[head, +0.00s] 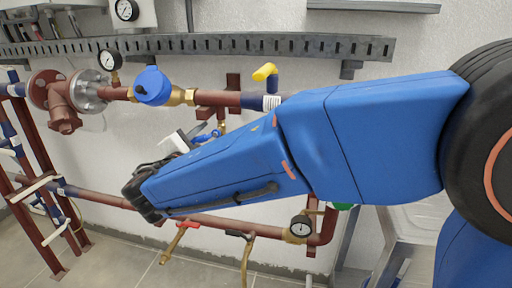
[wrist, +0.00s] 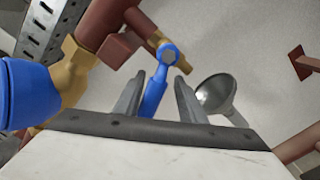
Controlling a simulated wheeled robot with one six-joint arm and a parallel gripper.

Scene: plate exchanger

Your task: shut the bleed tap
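The bleed tap shows in the wrist view as a blue lever (wrist: 154,93) with a round hub on a brass body, below a red-brown pipe. The lever hangs from the hub toward my gripper. My gripper (wrist: 160,78) is open, with one grey finger on each side of the lever. The lever looks nearer the left finger; I cannot tell whether they touch. In the head view the tap's blue lever (head: 209,136) shows in part above my arm, with my gripper (head: 196,130) beside it. My arm hides the rest.
A metal funnel (wrist: 216,93) is close beside the right finger. A large blue round part (wrist: 30,92) and brass fitting (wrist: 72,72) are at the left. In the head view, a yellow-handled valve (head: 265,73) and gauge (head: 109,60) sit along the upper pipe.

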